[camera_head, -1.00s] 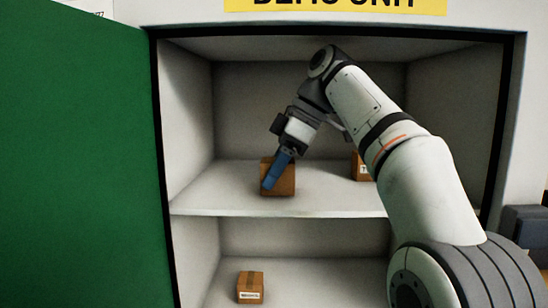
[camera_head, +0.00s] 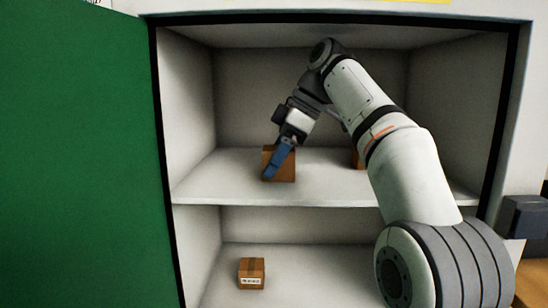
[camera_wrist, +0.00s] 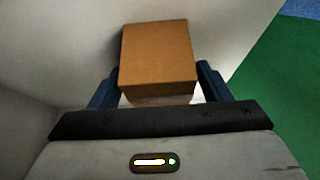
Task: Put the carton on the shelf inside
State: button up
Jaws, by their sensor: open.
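A brown carton (camera_head: 287,172) stands on the upper shelf (camera_head: 225,188) inside the cabinet, left of the middle. My gripper (camera_head: 270,176) is at this carton, with a blue finger in front of its left part. In the wrist view the same carton (camera_wrist: 158,56) lies between and just beyond the two blue fingers (camera_wrist: 160,88), which stand apart with the jaws open. Whether the fingers touch the carton I cannot tell. A second carton (camera_head: 357,159) stands on the same shelf to the right, mostly hidden by my arm.
A smaller labelled carton (camera_head: 251,273) sits on the lower level. The green door (camera_head: 75,150) is open on the left. The cabinet's side walls and shelf edge surround my arm. The upper shelf is bare left of the carton.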

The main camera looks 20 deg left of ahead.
jog(key=shift+r, duration=0.3)
jog(key=w+d+p, duration=0.1)
jog(key=d, duration=0.3)
jog(key=w+d+p, duration=0.1)
jog(key=d, duration=0.3)
jog(key=w+d, duration=0.1)
jog(key=d, duration=0.3)
jog(key=shift+d+r+p, duration=0.15)
jog(key=shift+r+p, duration=0.2)
jog(key=shift+p, duration=0.05)
